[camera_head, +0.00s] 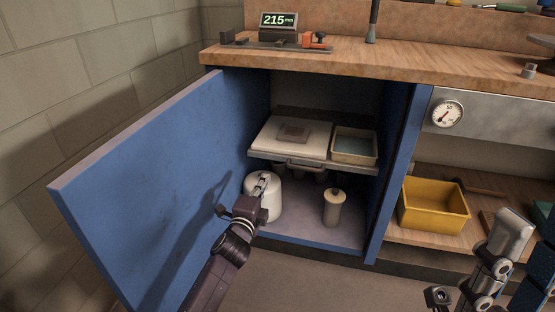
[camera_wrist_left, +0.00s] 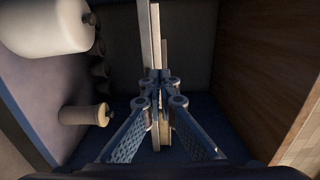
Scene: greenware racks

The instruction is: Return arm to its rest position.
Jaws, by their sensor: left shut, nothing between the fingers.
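My left gripper (camera_head: 262,184) reaches into the open cabinet from below, in front of a white rounded container (camera_head: 264,200). Its fingers are shut and empty. In the left wrist view the fingertips (camera_wrist_left: 159,82) meet in the middle, in front of the shelf's edge, which runs upright in that view. I cannot tell whether they touch it. Part of my right gripper (camera_head: 507,240) shows at the lower right, cut off by the frame; its opening is unclear.
A blue door (camera_head: 150,170) stands open left of my left arm. A pull-out shelf (camera_head: 262,156) above the gripper bears a tray (camera_head: 354,160). A beige lidded jar (camera_head: 334,208) stands to the right. A yellow bin (camera_head: 434,213) sits near my right gripper.

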